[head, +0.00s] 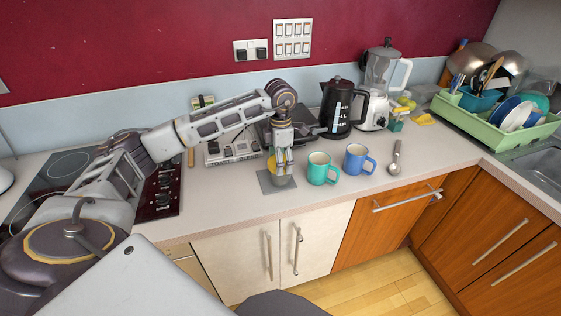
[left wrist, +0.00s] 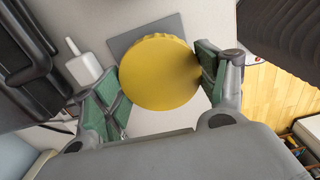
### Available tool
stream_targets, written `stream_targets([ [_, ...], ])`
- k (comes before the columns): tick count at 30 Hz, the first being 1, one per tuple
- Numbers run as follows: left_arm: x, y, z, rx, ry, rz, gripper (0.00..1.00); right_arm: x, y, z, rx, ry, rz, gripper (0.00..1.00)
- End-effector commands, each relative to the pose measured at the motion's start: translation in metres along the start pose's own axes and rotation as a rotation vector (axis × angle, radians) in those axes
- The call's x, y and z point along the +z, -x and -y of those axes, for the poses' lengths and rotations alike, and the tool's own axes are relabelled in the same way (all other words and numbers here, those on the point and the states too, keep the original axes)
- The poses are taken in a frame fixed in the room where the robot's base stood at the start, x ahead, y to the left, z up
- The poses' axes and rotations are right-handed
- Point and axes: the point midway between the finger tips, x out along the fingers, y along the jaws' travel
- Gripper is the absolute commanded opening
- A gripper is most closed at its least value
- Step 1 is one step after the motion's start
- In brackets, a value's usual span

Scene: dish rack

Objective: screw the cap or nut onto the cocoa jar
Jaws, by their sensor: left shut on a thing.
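The round yellow cap (left wrist: 160,72) fills the middle of the left wrist view, seen from above. My left gripper (head: 283,168) points straight down over the small grey mat (head: 264,184) near the counter's front edge. Its green finger pads (left wrist: 160,85) sit on both sides of the cap, and it is shut on it. In the head view a yellow part (head: 273,167) shows beside the fingers, just above the mat. The jar body is mostly hidden, so I cannot tell whether the cap is seated on it. My right gripper is not in view.
A green mug (head: 317,172) and a blue mug (head: 355,160) stand just right of the gripper. A spoon (head: 396,158) lies farther right. Behind are a black kettle (head: 337,108) and a blender (head: 381,85). A green dish rack (head: 490,122) is at right; a stove (head: 60,168) at left.

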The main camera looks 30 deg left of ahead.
Motion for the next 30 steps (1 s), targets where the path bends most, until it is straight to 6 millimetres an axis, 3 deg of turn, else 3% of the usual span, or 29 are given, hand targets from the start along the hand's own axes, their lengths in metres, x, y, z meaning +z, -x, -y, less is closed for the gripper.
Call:
stream_targets([
  [14,0.0,-0.001,0.0,-0.001,-0.041,-0.002,0.44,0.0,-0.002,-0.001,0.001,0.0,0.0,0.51],
  [30,0.0,-0.002,0.0,0.0,-0.349,-0.001,0.44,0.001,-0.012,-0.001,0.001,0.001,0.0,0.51],
])
